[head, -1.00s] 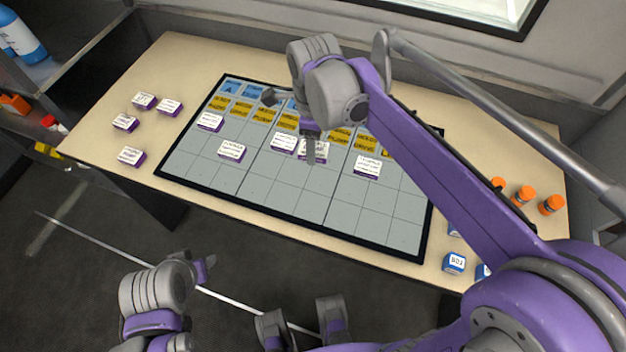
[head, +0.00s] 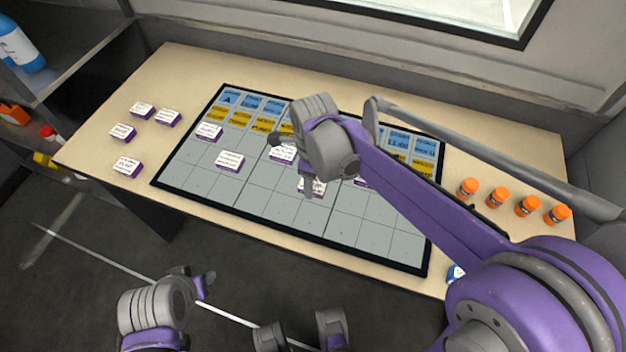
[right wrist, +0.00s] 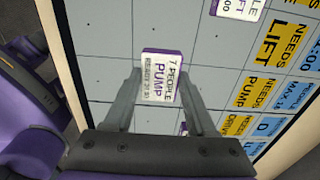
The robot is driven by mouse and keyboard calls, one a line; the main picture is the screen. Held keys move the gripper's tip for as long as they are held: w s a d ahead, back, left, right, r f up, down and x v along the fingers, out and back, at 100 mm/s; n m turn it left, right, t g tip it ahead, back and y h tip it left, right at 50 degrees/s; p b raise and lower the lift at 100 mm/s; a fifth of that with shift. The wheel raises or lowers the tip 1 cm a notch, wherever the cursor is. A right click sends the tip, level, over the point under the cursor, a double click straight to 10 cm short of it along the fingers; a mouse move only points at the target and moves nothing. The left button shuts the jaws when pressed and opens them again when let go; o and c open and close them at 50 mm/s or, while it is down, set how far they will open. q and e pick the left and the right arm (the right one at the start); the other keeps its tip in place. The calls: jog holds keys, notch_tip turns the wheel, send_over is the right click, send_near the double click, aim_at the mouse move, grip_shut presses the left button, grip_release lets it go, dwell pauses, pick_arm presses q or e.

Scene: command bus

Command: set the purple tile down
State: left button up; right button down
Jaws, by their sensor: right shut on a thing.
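The purple tile (head: 313,187), with a white label reading "7 PEOPLE PUMP" in the right wrist view (right wrist: 160,82), sits between the fingers of my right gripper (head: 309,188). The gripper is shut on it, over the grey grid of the board (head: 340,225). I cannot tell whether the tile touches the board. My left gripper (head: 205,285) is low at the front left, away from the table; its fingers are not clear.
Other purple tiles lie on the board, such as one at its left (head: 230,160), and on the table's left end (head: 128,167). Orange-capped bottles (head: 527,206) stand at the right. Front grid cells look bare.

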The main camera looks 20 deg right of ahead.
jog(key=shift+f, duration=0.15)
jog(key=shift+c, duration=1.1)
grip_release()
jog(key=shift+r, duration=0.35)
notch_tip(320, 180, up, 12)
jog(key=p, duration=0.1)
jog(key=shift+f+p, duration=0.15)
jog(key=shift+p, duration=0.2)
